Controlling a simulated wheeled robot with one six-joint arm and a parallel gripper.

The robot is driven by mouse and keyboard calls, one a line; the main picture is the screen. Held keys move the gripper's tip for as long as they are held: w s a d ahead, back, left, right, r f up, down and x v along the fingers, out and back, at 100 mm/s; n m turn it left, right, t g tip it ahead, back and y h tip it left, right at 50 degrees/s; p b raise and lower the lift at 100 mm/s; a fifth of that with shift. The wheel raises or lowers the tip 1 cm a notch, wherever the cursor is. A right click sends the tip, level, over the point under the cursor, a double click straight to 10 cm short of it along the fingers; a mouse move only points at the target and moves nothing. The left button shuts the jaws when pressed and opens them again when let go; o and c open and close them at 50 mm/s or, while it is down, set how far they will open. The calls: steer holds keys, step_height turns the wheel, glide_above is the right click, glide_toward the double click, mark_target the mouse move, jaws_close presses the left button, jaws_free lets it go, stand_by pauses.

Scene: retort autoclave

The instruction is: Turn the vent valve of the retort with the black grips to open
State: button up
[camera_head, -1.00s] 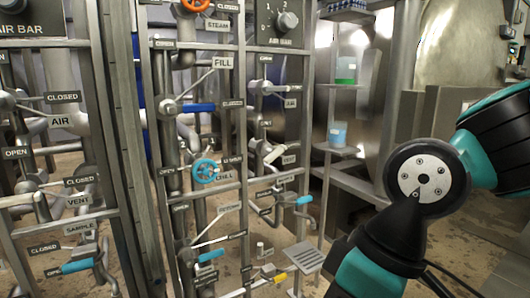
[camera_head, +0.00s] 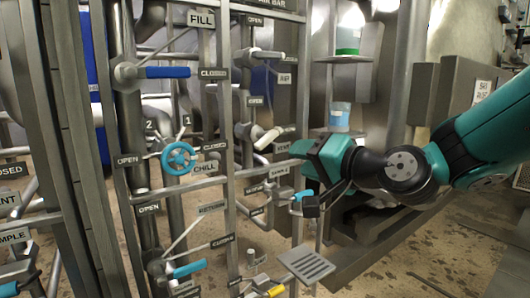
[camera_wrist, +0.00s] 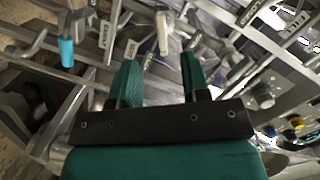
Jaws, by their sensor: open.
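A vent valve with a cream lever handle (camera_head: 267,138) is on the pipe frame left of my gripper in the head view, beside a VENT label (camera_head: 283,146). The handle slants up to the right there. In the wrist view the cream handle (camera_wrist: 163,34) stands beyond the fingertips, in line with the gap between them. My gripper (camera_wrist: 160,72) is open and empty, and its teal fingers are apart from the handle. In the head view my gripper (camera_head: 298,150) is just right of the valve. No black grips can be made out on a retort.
A white-handled air valve (camera_head: 267,54) is above.

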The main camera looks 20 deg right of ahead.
mark_target(265, 136)
steer(key=w+a, duration=0.1)
steer(key=w, duration=0.5)
steer(key=w+m+t+b, duration=0.1)
steer(key=w, duration=0.4)
steer(key=w+a+m+h+b, duration=0.1)
steer(key=w, duration=0.5)
steer(key=shift+w+a+r+t, duration=0.3)
steer(key=shift+a+r+t, duration=0.05)
steer(key=shift+r+t, duration=0.05)
jaws_close()
